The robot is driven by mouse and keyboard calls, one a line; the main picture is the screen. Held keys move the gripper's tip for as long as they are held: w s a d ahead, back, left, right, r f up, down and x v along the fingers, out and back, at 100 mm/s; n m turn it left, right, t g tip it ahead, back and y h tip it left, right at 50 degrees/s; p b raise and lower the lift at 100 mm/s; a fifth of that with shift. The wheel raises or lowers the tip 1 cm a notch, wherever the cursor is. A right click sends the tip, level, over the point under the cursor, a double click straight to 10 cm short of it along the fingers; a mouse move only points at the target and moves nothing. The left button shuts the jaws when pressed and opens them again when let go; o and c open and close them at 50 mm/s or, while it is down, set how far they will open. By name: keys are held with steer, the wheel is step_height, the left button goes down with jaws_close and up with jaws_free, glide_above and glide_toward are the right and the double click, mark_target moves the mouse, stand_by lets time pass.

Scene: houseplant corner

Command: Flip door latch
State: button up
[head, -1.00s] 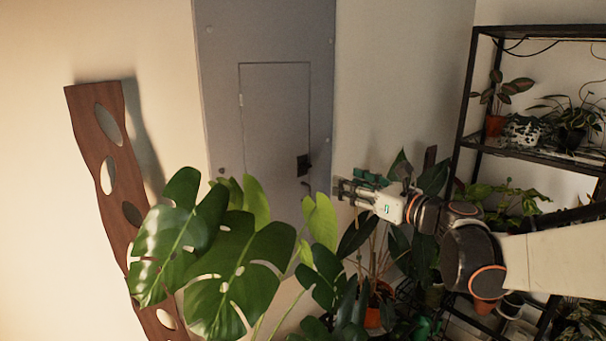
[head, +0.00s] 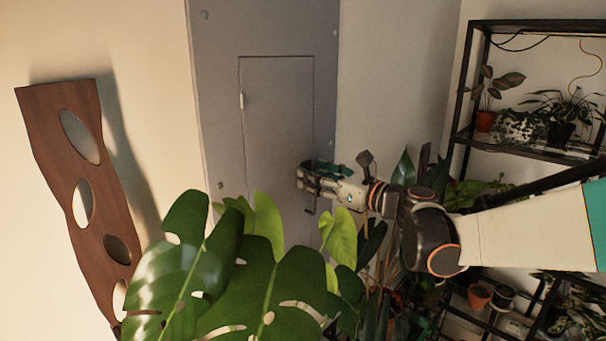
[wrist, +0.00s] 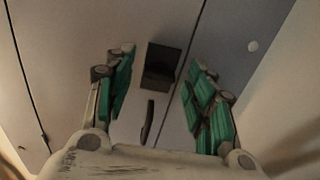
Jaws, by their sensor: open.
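The grey panel door (head: 275,120) is set in a tall grey metal cabinet on the wall and lies closed in its frame. My gripper (head: 308,178) is at the door's right edge in the head view and covers the dark latch there. In the wrist view the latch (wrist: 162,66) is a small dark block beside the door seam. A thin dark curved handle (wrist: 147,122) sits below it. My gripper (wrist: 160,95) is open, with its green-padded fingers on either side of the latch. Whether a finger touches the latch cannot be told.
Large monstera leaves (head: 220,280) rise in front of the cabinet's lower part, below my gripper. A black plant shelf (head: 540,25) stands at the right, behind my arm. A wooden panel with oval mirrors (head: 75,160) hangs on the left wall.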

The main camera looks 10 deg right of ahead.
steer(key=c, duration=1.1)
steer(key=shift+o, duration=0.2)
steer(key=shift+n, duration=0.3)
steer(key=n, duration=0.8)
steer(key=n+p, duration=0.1)
steer(key=n, duration=0.8)
steer(key=shift+s+a+f+p, duration=0.15)
steer(key=shift+f+p, duration=0.05)
steer(key=shift+p, duration=0.1)
steer(key=shift+n, duration=0.3)
